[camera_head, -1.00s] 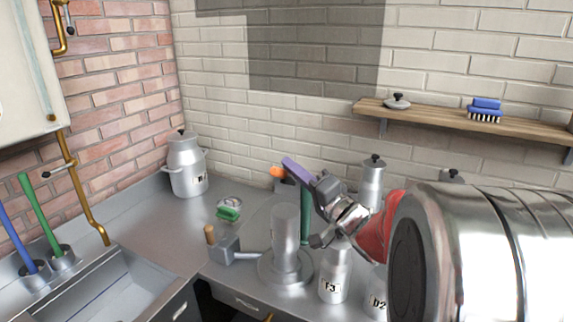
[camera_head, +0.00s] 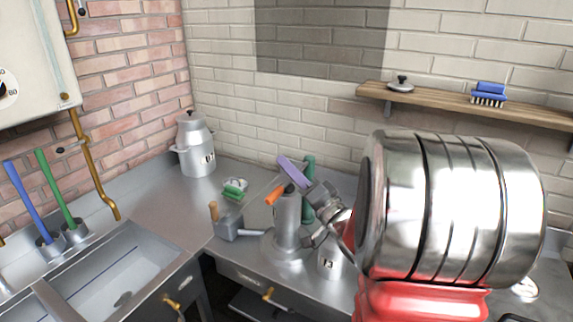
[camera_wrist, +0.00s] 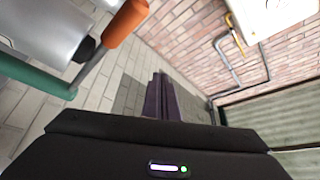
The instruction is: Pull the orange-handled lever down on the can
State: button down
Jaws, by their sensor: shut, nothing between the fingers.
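The can (camera_head: 286,222) is a grey metal cylinder on a wide round base, standing on the counter. The orange-handled lever (camera_head: 273,195) is at its top, beside a dark knob, with the handle slanting down to the left. My gripper (camera_head: 283,160) has purple fingers, shut and empty, above and behind the handle in the head view. The fingers (camera_wrist: 160,80) show apart from the handle in the wrist view.
A grey block with a wooden peg (camera_head: 226,229) and a green brush (camera_head: 234,191) lie left of the can. A labelled milk can (camera_head: 196,148) stands in the corner. A sink (camera_head: 110,278) is at left. A green upright (camera_head: 309,168) is behind my gripper.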

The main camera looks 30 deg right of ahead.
dwell(0.3)
jog(key=s+d, duration=0.4)
jog(key=s, duration=0.4)
jog(key=shift+s+d+f, duration=0.2)
jog(key=shift+f, duration=0.2)
dwell(0.3)
dwell(0.6)
